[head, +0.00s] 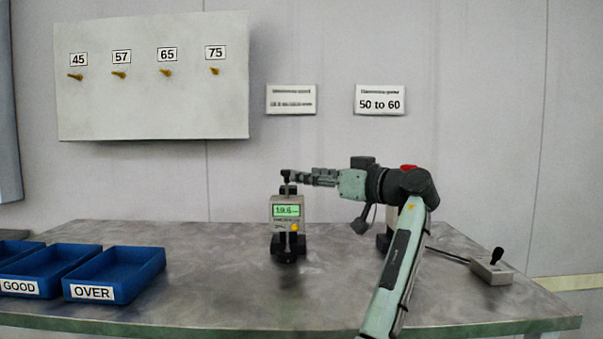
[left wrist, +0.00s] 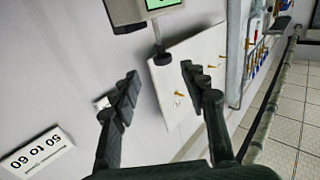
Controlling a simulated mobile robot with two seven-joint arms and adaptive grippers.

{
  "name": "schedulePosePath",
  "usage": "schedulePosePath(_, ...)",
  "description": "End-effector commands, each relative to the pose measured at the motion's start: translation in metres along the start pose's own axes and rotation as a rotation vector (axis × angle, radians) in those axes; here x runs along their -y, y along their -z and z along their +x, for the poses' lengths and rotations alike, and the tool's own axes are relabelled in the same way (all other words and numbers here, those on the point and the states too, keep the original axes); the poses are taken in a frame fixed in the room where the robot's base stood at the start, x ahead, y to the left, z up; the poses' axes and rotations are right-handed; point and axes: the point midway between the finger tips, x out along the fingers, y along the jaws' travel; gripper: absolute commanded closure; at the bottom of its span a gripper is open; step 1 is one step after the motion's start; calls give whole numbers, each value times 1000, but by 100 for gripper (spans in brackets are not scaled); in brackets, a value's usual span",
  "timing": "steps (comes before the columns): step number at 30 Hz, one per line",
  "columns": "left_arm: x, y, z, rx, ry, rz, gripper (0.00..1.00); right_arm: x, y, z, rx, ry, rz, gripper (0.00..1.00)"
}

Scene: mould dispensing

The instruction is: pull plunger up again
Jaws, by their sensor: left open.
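The gauge (head: 286,212) is a small grey instrument with a lit green display that seems to read 19.6, standing on a dark base on the table. Its plunger (head: 287,189) rises from the top and is partly hidden by my gripper. My left gripper (head: 288,177) is at the plunger's top, reaching in from the right. In the left wrist view, the gauge (left wrist: 128,12) is at the upper edge and its plunger ends in a dark knob (left wrist: 162,58). The open fingers (left wrist: 160,74) lie on either side of the knob with gaps. Contact is not visible.
Blue bins marked GOOD (head: 50,268) and OVER (head: 115,272) stand on the left of the table (head: 220,285). A small block with a black lever (head: 490,268) lies at right. A wall board (head: 150,110) has numbered pegs. The front middle is mostly clear.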

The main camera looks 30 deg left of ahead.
Motion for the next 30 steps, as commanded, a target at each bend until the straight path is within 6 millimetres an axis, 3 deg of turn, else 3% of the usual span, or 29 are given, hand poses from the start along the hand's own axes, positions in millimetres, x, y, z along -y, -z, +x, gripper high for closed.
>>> schedulePosePath(15,0,0,70,0,2,2,55,4,-2,22,10,13,0,100)
schedulePosePath(26,0,0,76,0,0,2,55,5,-3,26,11,14,0,100)
schedulePosePath(30,0,0,76,0,1,2,73,5,-3,26,11,15,0,100)
